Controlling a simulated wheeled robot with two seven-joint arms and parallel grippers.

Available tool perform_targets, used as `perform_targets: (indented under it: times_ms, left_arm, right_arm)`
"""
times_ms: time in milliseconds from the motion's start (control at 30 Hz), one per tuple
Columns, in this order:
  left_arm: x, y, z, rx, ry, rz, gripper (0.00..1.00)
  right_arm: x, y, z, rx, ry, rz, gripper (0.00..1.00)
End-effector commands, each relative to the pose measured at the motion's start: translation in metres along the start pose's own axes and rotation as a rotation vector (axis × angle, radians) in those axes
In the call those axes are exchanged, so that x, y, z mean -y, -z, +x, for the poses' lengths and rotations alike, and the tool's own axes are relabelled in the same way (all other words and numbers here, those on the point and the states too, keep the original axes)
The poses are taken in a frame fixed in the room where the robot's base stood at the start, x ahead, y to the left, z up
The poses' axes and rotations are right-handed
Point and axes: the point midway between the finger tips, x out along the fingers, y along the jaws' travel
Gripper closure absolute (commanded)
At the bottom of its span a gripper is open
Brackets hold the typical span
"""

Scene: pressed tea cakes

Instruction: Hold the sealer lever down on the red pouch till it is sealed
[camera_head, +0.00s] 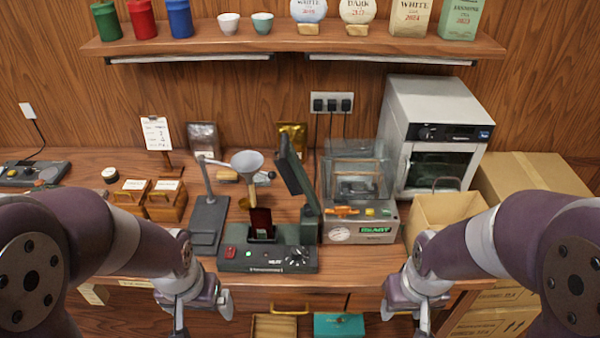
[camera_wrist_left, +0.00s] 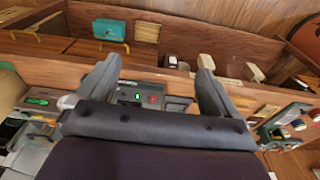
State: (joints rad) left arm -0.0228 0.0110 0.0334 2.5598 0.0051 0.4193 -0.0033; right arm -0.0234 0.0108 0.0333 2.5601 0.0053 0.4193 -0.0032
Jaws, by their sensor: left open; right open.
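The sealer (camera_head: 268,260) is a dark green machine near the front edge of the bench. Its lever (camera_head: 295,178) is raised, standing up and leaning back at the right. The dark red pouch (camera_head: 261,218) stands upright in the sealer, under a funnel; its lower end is hidden. My left gripper (camera_head: 203,308) is open and empty, in front of the bench, left of and below the sealer. In the left wrist view the sealer's front panel (camera_wrist_left: 140,97) shows between the open fingers. My right gripper (camera_head: 406,312) is open and empty, right of the sealer at the bench front.
A funnel (camera_head: 247,162) on a stand is left of the lever. A vacuum machine (camera_head: 361,224) stands close at the right, then a cardboard box (camera_head: 440,215) and a microwave-like oven (camera_head: 436,130). Small wooden boxes (camera_head: 166,205) are at the left. A shelf (camera_head: 290,46) runs above.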

Motion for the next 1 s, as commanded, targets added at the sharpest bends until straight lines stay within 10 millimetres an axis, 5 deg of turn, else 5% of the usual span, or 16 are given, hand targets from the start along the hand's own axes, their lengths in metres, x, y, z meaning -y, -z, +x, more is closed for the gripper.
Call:
perform_targets:
  times_ms: [367, 500, 600, 700, 800, 900, 1000]
  left_arm:
    - [0.000, 0.000, 0.000, 0.000, 0.000, 0.000, 0.06]
    - [-0.012, -0.002, 0.006, 0.002, -0.006, 0.050, 0.49]
    - [-0.051, -0.008, 0.026, 0.006, -0.037, 0.173, 0.54]
    - [-0.122, 0.036, 0.039, -0.266, -0.143, 0.216, 0.54]
    - [-0.167, 0.089, 0.021, -0.603, -0.217, 0.166, 0.54]
    - [-0.179, 0.135, -0.017, -0.935, -0.227, 0.063, 0.54]
    - [-0.159, 0.166, -0.062, -1.209, -0.170, -0.058, 0.54]
  right_arm:
    - [0.000, 0.000, 0.000, 0.000, 0.000, 0.000, 0.49]
    - [0.000, -0.001, 0.005, 0.000, 0.000, 0.000, 0.49]
    - [0.000, -0.002, 0.019, 0.000, 0.000, 0.000, 0.49]
    - [0.000, -0.004, 0.031, 0.000, 0.000, 0.000, 0.49]
    - [0.000, -0.004, 0.037, 0.000, 0.000, 0.000, 0.49]
    - [0.000, -0.005, 0.039, 0.000, 0.000, 0.000, 0.49]
    - [0.000, -0.004, 0.038, 0.000, 0.000, 0.000, 0.49]
